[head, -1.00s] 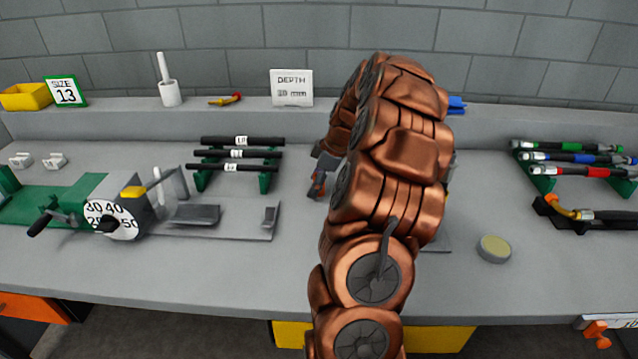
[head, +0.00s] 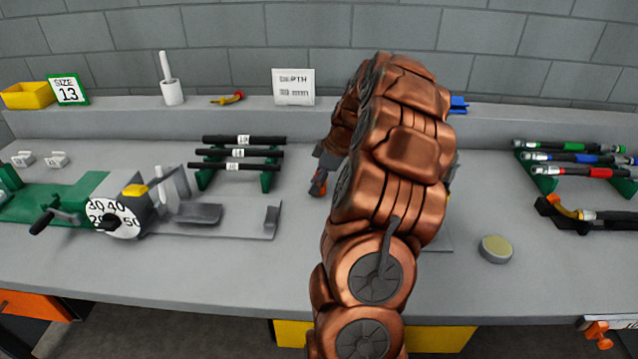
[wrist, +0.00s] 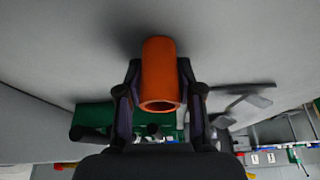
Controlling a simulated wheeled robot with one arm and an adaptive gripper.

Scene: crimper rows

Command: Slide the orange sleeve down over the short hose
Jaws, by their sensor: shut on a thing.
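The orange sleeve (wrist: 160,72) is an open tube held between the two dark fingers of my gripper (wrist: 160,95) in the wrist view. Its open end faces the camera. In the head view my gripper (head: 318,182) is mostly hidden behind my copper arm; a small orange patch shows at its tip, above the bench right of the hose rack. I cannot pick out the short hose for certain; it may be hidden behind my arm. Black hoses with white labels (head: 240,153) lie on a green rack, apart from my gripper.
A crimper with a numbered dial (head: 115,218) and grey plate stands at left. Finished hoses with coloured bands (head: 575,158) lie on a rack at right. A round tin (head: 495,249) sits near the front. A depth sign (head: 293,87) stands on the back ledge. The bench front is mostly clear.

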